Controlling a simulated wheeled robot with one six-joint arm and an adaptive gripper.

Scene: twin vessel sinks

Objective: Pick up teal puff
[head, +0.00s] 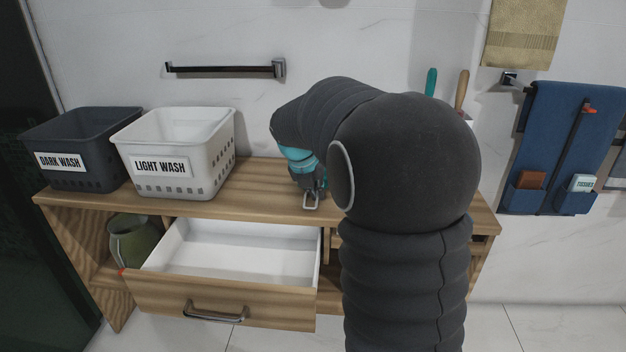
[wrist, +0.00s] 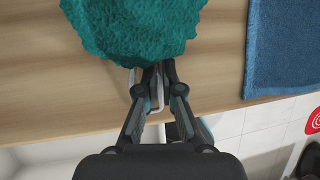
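A dark teal puff (wrist: 135,25) fills the top of the wrist view, over the wooden counter. Its rough, rounded lower edge covers my fingertips. My gripper (wrist: 156,72) comes up from below with its fingers drawn towards each other. A pale loop (wrist: 160,103) shows at the fingers. Whether the fingers hold the puff is hidden. In the head view my gripper (head: 313,188) points down over the counter, right of the white basket, with a pale loop (head: 311,203) at its tip. I cannot make out the puff there; my arm covers much of that area.
A white basket (head: 199,180) and a dark basket (head: 90,178) stand on the counter's left (head: 255,195). An open, empty drawer (head: 190,303) juts out below. A green container (head: 132,243) sits on the shelf. A blue cloth (wrist: 288,50) lies right of the puff.

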